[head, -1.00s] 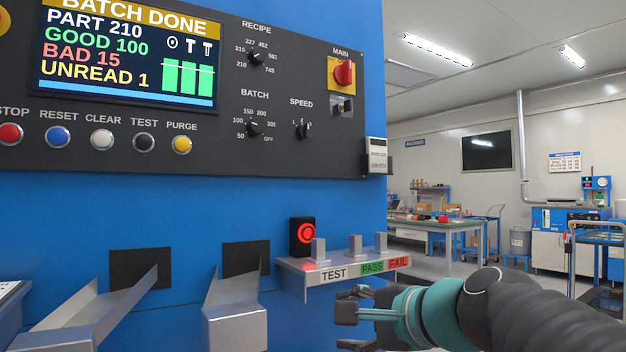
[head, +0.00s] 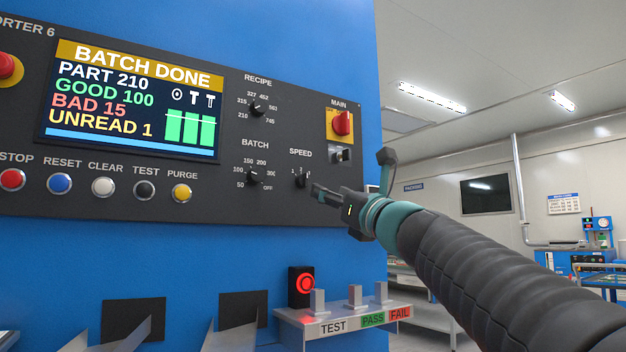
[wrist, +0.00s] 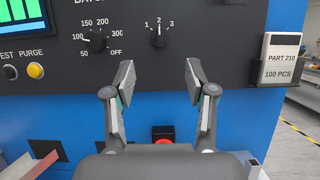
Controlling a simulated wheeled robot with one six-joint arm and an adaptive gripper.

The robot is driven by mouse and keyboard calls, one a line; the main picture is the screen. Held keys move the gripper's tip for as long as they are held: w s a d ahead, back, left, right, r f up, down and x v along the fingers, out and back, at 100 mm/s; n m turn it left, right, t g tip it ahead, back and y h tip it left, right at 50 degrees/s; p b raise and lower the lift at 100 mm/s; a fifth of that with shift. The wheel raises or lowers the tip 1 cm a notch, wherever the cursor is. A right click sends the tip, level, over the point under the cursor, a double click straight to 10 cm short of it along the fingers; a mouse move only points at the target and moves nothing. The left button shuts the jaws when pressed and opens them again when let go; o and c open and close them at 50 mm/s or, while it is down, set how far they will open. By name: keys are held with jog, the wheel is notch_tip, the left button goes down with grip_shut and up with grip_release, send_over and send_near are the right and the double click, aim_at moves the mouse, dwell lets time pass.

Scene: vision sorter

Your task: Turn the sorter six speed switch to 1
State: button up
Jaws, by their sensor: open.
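The speed switch (head: 301,180) is a small black knob under the SPEED label on the dark panel. In the wrist view the speed switch (wrist: 158,40) shows the marks 1, 2 and 3 above it, and its pale pointer stands upright at 2. My gripper (head: 350,173) is open and empty, in front of the panel to the right of the knob in the head view. In the wrist view the fingers of my gripper (wrist: 159,80) stand wide apart, with the knob beyond and above the gap, centred between them. Neither finger visibly touches it.
The batch knob (head: 253,175) sits left of the speed switch. The red main switch (head: 341,123) is above right. A PART 210 card holder (wrist: 283,58) juts at the panel's right. Below are a shelf (head: 342,322) with upright blocks and a red-lit button (head: 304,283).

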aim_at(308, 181)
jog(key=p+x, duration=0.3)
jog(key=x, duration=0.6)
jog(key=shift+w+a, duration=0.1)
jog(key=shift+a, duration=0.05)
grip_shut()
jog(key=shift+n, duration=0.5)
jog(key=n+g+y, duration=0.1)
jog(key=n, duration=0.1)
jog(key=n+g+y, duration=0.1)
jog(key=n, duration=0.2)
jog(key=shift+w+g+y, duration=0.15)
jog(key=shift+g+y, duration=0.15)
jog(key=shift+d+r+n+g+y+p, duration=0.15)
jog(key=shift+n+g, duration=0.3)
jog(key=shift+n, duration=0.65)
jog(key=shift+f+n+g+y+p, duration=0.15)
jog(key=shift+n+g, duration=0.25)
jog(key=shift+n, duration=0.7)
jog(key=shift+d+r+n+g+y+p, duration=0.15)
jog(key=shift+n+g, duration=0.3)
jog(key=shift+n, duration=0.65)
jog(key=shift+a, duration=0.1)
